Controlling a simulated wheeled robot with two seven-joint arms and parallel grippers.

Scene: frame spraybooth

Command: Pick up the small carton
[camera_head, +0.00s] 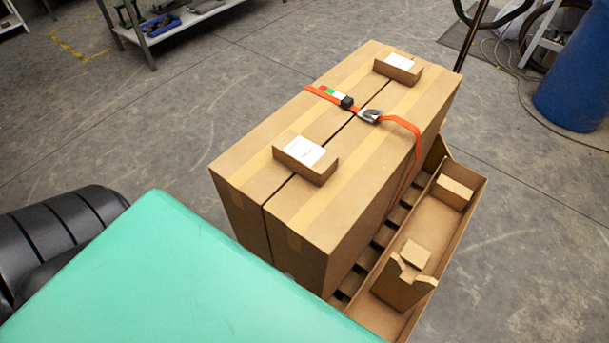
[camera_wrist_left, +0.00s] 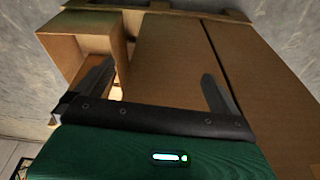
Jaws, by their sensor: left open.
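Small cartons show in the head view. One with a white label (camera_head: 306,158) lies on the near end of two large strapped boxes, and another labelled one (camera_head: 398,67) lies on their far end. A plain small carton (camera_head: 453,191) is in the far end of the long cardboard tray on the right. A small cardboard piece (camera_head: 415,253) shows at the top of a notched open box in that tray. My left gripper (camera_wrist_left: 160,92) is open in the left wrist view, over brown cardboard, with nothing seen held. A lit brown piece beside its left finger is partly hidden. My right gripper is not seen.
The large boxes (camera_head: 290,232) stand on a slatted pallet with an orange strap (camera_head: 403,123) and buckle across them. The notched box (camera_head: 401,285) stands in the tray (camera_head: 475,203). A blue barrel (camera_head: 577,85) stands at the right.

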